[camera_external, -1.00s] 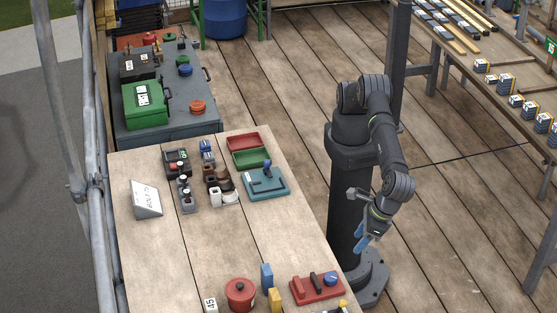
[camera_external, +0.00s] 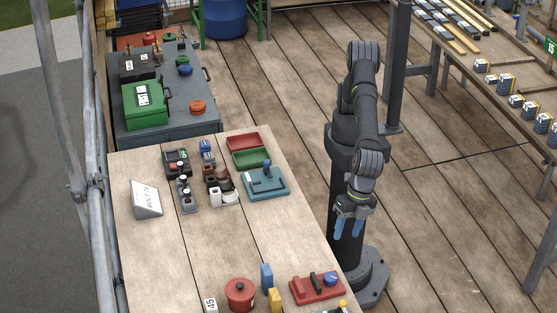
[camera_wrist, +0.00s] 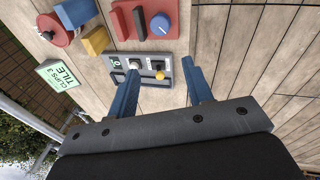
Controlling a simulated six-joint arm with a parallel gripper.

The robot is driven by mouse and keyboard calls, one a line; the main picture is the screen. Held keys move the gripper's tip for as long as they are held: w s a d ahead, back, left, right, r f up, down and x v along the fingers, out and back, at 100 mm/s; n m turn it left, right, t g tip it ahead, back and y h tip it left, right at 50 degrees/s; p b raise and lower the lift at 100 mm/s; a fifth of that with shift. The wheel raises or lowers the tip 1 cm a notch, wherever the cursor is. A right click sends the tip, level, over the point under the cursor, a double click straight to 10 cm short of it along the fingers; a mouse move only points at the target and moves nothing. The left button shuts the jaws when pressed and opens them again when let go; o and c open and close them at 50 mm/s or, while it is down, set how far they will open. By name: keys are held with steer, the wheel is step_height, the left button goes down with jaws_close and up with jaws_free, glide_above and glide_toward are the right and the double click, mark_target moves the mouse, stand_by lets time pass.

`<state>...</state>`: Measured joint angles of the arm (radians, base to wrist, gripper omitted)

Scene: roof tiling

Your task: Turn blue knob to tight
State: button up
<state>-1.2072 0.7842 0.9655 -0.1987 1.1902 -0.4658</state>
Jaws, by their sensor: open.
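A blue round knob (camera_external: 330,278) sits on the right part of a red base (camera_external: 305,292) at the near right of the wooden table. A dark handle (camera_external: 316,281) stands beside it on the same base. In the wrist view the blue knob (camera_wrist: 160,24) shows at the top, with a light mark on its face too small to read. My gripper (camera_external: 348,230) is open and empty, fingers pointing down, beyond the table's right edge and apart from the knob. In the wrist view the knob lies ahead of the two blue fingers (camera_wrist: 161,76).
A grey panel with a yellow knob (camera_wrist: 159,75) lies near the red base. A red round pot (camera_external: 240,294), a blue block (camera_external: 266,277) and a yellow block (camera_external: 274,299) stand left of it. The table's middle (camera_external: 230,240) is clear.

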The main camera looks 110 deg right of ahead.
steer(key=d+m+y, duration=0.2)
steer(key=d+m, duration=0.2)
steer(key=m, duration=0.5)
glide_toward(331, 276)
steer(key=shift+y, duration=0.3)
steer(key=x, duration=0.8)
steer(key=shift+w+d+f, duration=0.1)
steer(key=shift+d+f, duration=0.1)
steer(key=shift+f, duration=0.25)
steer(key=c, duration=0.7)
